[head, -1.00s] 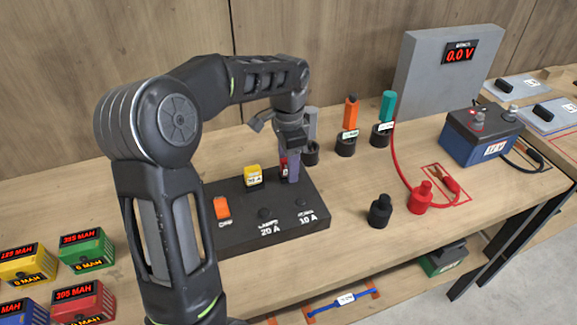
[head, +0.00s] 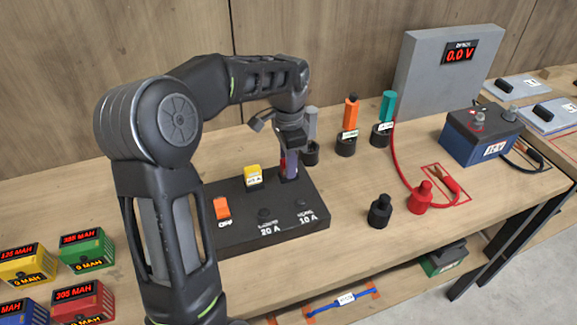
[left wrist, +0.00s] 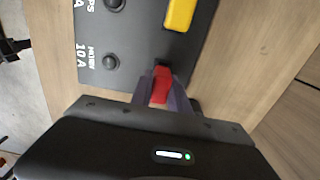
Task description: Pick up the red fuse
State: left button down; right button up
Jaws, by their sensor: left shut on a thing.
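The red fuse (left wrist: 160,86) is between the two fingers of my left gripper (left wrist: 162,92) in the left wrist view, and the gripper is shut on it. In the head view the fuse is mostly hidden behind the fingers, and the left gripper (head: 289,165) points down at the back right of the black fuse board (head: 235,238). I cannot tell whether the fuse still touches the board. A yellow fuse (head: 253,177) stands on the board to the left of the gripper; it also shows in the left wrist view (left wrist: 181,14). My right gripper is not in view.
An orange switch (head: 221,208) and two round black knobs sit on the board. Orange and teal handled tools (head: 388,105) stand in black holders behind it. Black and red plugs (head: 421,198), a red cable and a blue battery (head: 480,138) lie to the right. Coloured blocks (head: 85,250) stand at left.

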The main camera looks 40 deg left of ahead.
pick_arm(q)
jog(key=shift+r, duration=0.1)
dwell(0.8)
jog(key=shift+w+r, duration=0.1)
jog(key=shift+r, duration=0.2)
notch_tip(320, 180, up, 6)
jog(key=shift+b, duration=0.35)
notch_tip(320, 180, up, 3)
jog(key=shift+r+p, duration=0.15)
jog(key=shift+p, duration=0.9)
